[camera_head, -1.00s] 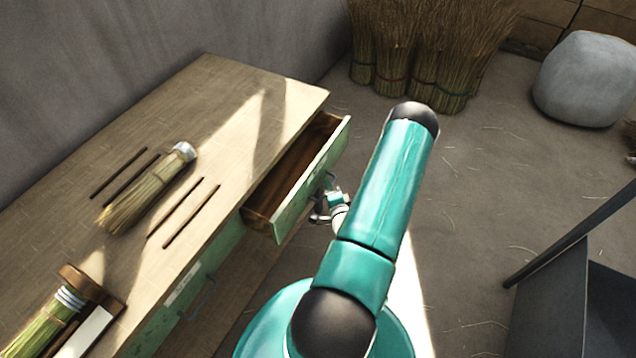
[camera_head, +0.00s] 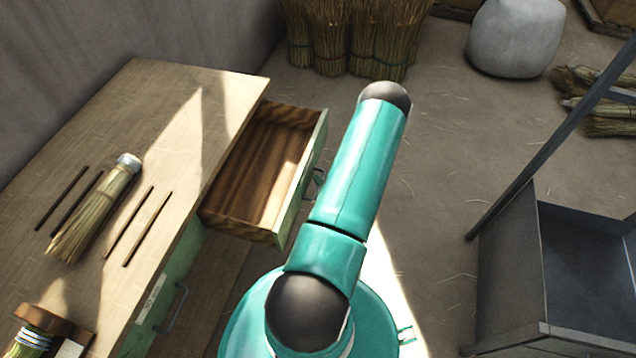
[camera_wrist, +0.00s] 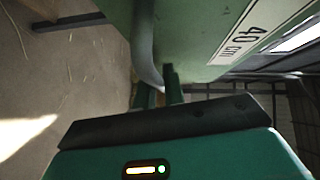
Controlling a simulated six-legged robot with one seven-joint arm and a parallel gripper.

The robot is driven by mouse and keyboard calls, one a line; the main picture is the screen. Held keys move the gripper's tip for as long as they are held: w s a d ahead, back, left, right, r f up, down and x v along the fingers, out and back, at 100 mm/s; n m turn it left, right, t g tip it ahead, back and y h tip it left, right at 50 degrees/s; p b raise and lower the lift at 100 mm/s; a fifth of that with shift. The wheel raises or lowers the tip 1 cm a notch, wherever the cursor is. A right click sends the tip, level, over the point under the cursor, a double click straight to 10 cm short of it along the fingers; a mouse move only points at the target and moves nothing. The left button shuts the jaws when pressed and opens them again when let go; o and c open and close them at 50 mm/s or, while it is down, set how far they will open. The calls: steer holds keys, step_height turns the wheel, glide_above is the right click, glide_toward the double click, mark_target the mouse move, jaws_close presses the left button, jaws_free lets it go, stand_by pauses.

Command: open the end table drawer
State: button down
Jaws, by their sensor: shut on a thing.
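The end table (camera_head: 165,140) has a worn wooden top and green drawer fronts. Its far drawer (camera_head: 298,190) stands well open in the head view, and its brown wooden inside is bare. The drawer's grey handle (camera_head: 318,179) shows partly beside my arm; the rest is hidden. In the wrist view the curved handle (camera_wrist: 145,45) stands out from the green front, labelled "40 cm". My gripper (camera_wrist: 158,86) is shut on this handle. In the head view my arm hides the gripper.
A small broom (camera_head: 95,210) and several thin rods lie on the tabletop. A nearer drawer with a handle (camera_head: 173,308) is shut. A dark metal bin (camera_head: 510,270) stands at right.

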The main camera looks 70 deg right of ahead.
steer(key=c, duration=1.5)
jaws_free()
steer(key=v, duration=1.3)
steer(key=shift+s+a+r, duration=0.1)
steer(key=shift+s+a, duration=0.15)
